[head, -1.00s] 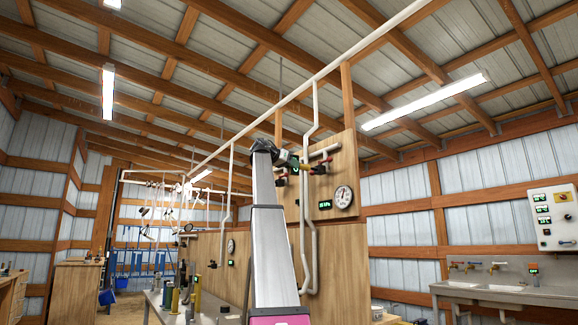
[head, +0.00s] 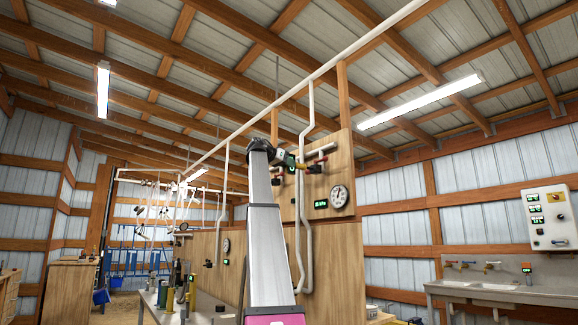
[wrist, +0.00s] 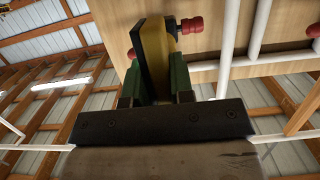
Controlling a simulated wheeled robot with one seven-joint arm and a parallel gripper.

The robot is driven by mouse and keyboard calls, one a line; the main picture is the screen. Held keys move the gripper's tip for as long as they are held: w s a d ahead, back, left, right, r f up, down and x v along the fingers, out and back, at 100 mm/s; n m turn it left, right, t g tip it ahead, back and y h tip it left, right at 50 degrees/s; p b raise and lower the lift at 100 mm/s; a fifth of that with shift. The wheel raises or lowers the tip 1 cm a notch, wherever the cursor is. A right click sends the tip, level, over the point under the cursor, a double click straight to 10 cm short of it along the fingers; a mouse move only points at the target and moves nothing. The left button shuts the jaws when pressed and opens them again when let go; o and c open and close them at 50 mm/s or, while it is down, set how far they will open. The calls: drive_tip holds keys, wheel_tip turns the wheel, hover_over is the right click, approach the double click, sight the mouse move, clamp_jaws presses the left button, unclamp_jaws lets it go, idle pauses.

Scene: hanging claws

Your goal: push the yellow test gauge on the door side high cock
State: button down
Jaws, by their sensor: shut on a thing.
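The yellow test gauge (wrist: 158,45), with a dark flat side, stands between the two green fingers of my gripper (wrist: 156,84) in the wrist view. My gripper is shut on it. A red-ended fitting (wrist: 190,25) sticks out just right of the gauge, by the wooden board. In the head view my gripper (head: 288,162) is at the end of my raised arm, close to the pipe fittings and a red-ended cock (head: 314,168) on the board. The gauge is too small there to tell apart, and whether it touches the cock cannot be told.
The wooden board (head: 340,160) carries a round dial (head: 339,196), a green digital readout (head: 320,204) and white vertical pipes (head: 305,230). A long white pipe (head: 330,66) runs overhead. A bench (head: 160,300) with several cylinders stands lower left. A sink (head: 490,285) is at right.

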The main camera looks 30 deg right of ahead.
drive_tip(key=shift+w+d, duration=0.15)
drive_tip(key=shift+d, duration=1.65)
drive_tip(key=c, duration=0.9)
unclamp_jaws()
drive_tip(key=v, duration=1)
drive_tip(key=shift+a, duration=0.45)
